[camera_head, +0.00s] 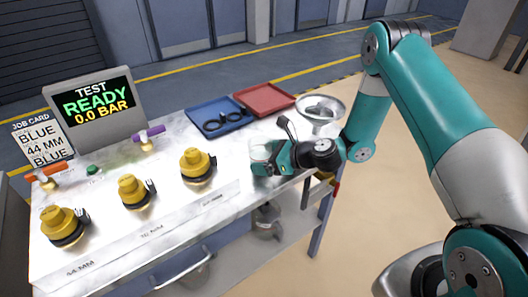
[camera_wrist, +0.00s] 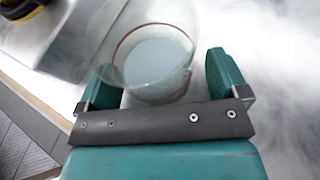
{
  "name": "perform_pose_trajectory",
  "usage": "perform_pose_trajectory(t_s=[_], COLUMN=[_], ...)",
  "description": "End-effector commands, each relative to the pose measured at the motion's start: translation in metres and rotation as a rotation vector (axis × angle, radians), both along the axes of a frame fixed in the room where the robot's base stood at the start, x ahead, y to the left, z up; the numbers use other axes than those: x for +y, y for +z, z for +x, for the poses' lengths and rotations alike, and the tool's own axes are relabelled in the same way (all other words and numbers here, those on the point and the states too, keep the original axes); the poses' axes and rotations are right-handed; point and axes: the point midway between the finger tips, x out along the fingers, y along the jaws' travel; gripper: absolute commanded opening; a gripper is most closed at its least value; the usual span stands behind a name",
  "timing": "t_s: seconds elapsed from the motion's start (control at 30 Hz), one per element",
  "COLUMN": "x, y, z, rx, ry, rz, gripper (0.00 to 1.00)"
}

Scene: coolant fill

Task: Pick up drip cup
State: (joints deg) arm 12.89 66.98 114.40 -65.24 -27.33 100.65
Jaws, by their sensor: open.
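The drip cup is a clear, see-through cup that shows in the wrist view (camera_wrist: 152,50), upright, with a thin dark ring inside. In the head view the cup (camera_head: 261,150) stands on the white bench near its right end, partly hidden by my gripper. My gripper (camera_head: 268,158) is low over the bench top. In the wrist view my gripper (camera_wrist: 165,80) is open, with one green finger on each side of the cup. Whether either finger touches the cup is unclear.
Yellow caps (camera_head: 197,165) stand along the bench's front. A blue tray (camera_head: 205,124) with black rings, a red tray (camera_head: 262,97) and a metal funnel (camera_head: 322,110) are behind and right. A test screen (camera_head: 94,106) and job card (camera_head: 42,140) stand at back left.

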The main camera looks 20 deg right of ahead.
Motion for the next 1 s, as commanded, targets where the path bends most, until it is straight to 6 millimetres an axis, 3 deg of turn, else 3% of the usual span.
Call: perform_pose_trajectory(t_s=[0.27, 0.53, 1.0], x=[0.0048, 0.0041, 0.0039], y=[-0.0023, -0.0022, 0.0021], z=[0.0036, 0.0034, 0.0036], rx=[0.0, 0.0, -0.001], ry=[0.001, 0.0, 0.0], rz=[0.001, 0.0, 0.0], gripper=[0.92, 0.36, 0.36])
